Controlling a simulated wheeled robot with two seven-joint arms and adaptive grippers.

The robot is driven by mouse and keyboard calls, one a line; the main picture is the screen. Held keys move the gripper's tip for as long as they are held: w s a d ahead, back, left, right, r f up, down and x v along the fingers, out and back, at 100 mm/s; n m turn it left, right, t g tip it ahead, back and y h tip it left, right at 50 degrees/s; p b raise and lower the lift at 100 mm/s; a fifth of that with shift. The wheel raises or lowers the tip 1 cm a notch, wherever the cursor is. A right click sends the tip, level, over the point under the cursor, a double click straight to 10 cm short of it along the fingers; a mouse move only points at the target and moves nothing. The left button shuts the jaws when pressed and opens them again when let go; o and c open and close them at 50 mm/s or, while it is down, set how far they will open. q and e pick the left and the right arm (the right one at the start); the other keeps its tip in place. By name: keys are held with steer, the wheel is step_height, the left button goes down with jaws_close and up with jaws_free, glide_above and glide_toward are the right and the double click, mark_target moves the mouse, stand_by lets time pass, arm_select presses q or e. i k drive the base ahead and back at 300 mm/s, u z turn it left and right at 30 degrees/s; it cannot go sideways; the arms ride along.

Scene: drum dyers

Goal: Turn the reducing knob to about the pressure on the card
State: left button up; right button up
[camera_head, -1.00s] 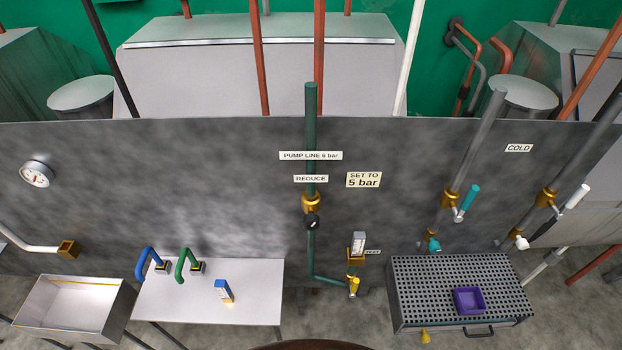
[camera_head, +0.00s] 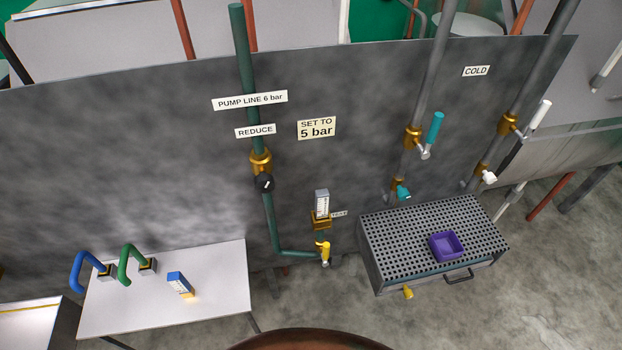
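The reducing knob (camera_head: 264,184) is a small black knob on the green pump line pipe (camera_head: 243,70), just below a brass fitting (camera_head: 261,162). A label reading REDUCE (camera_head: 255,131) is above it, under the PUMP LINE 6 bar label (camera_head: 250,100). The card (camera_head: 317,128) reads SET TO 5 bar and is on the grey panel to the right. A small upright gauge with a white scale (camera_head: 322,204) stands on a brass base right of the knob; its reading is too small to tell. Neither gripper is in view.
A perforated bench (camera_head: 385,240) bearing a purple tray (camera_head: 460,246) is at right.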

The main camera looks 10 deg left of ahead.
mark_target(263, 183)
steer(key=z, duration=0.4)
steer(key=k, duration=1.4)
steer(key=u, duration=1.5)
steer(key=i, duration=0.55)
steer(key=u, duration=0.05)
